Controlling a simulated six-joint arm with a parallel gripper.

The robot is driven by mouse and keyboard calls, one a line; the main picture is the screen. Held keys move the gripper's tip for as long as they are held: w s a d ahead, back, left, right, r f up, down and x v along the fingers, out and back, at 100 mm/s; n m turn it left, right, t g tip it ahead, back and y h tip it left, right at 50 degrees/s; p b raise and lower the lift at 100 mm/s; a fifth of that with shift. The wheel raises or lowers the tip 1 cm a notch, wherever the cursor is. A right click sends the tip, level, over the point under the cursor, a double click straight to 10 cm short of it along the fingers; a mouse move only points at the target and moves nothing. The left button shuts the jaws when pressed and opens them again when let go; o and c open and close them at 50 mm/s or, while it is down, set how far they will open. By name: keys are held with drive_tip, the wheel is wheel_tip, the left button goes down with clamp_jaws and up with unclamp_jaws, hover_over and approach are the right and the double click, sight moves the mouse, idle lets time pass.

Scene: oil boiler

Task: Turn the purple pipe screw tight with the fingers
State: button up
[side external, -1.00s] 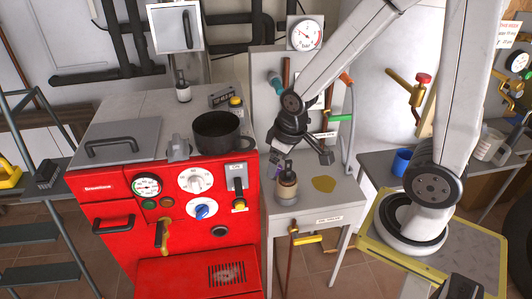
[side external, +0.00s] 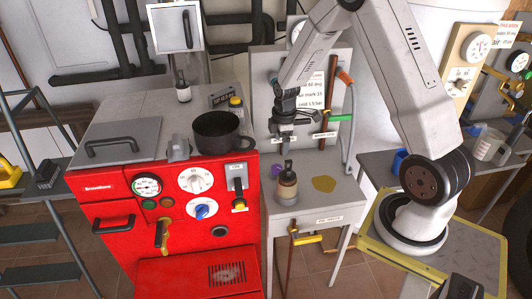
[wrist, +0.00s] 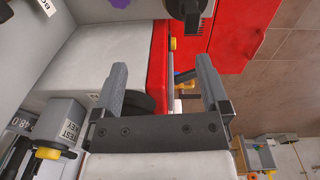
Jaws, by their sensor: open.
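The purple pipe screw (side external: 277,169) is a small purple piece low on the grey panel, just left of the bottle on the small table in the side view. In the wrist view only a bit of purple (wrist: 120,3) shows at the top edge, the rest cut off. My gripper (side external: 283,142) hangs in front of the panel, above the purple piece and apart from it. In the wrist view my gripper (wrist: 160,70) has its two fingers wide apart with nothing between them.
A brown bottle with a dark top (side external: 287,186) stands on the small grey table (side external: 330,203), close to the purple piece. The red boiler (side external: 115,235) with a black pot (side external: 218,135) is on the left. Pipes and a hose (side external: 350,130) run up the panel's right side.

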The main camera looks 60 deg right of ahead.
sight(278, 167)
drive_tip(key=w+d+f+n+t+y, duration=0.1)
drive_tip(key=w+d+f+n+y, duration=0.1)
drive_tip(key=d+f, duration=0.7)
drive_tip(key=shift+w+f+t+y, duration=0.4)
drive_tip(key=shift+w+f+y, duration=0.3)
drive_tip(key=shift+f+y, duration=0.25)
drive_tip(key=shift+x, duration=3.7)
drive_tip(key=shift+c, duration=0.2)
drive_tip(key=c, duration=1.2)
drive_tip(key=shift+c, duration=0.2)
